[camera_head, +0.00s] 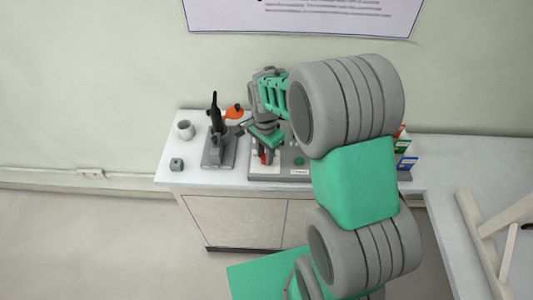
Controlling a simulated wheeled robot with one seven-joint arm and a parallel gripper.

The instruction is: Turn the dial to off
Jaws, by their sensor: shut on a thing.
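A grey panel (293,178) with a white plate (259,168) lies on the white bench top. A small red part (263,158), which looks like the dial, shows on the plate under my gripper (263,154). My gripper points down from above and is shut on this red part. The fingers hide most of it, and I cannot read its setting or any marks around it. A round green part (299,161) sits on the panel to the right of my gripper.
A grey stand with a black upright tool (214,115) is close to the left of my gripper. An orange round piece (235,112) is behind. A pale cup (185,129) and small grey block (176,164) stand at left. Coloured cards (403,146) stand at right.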

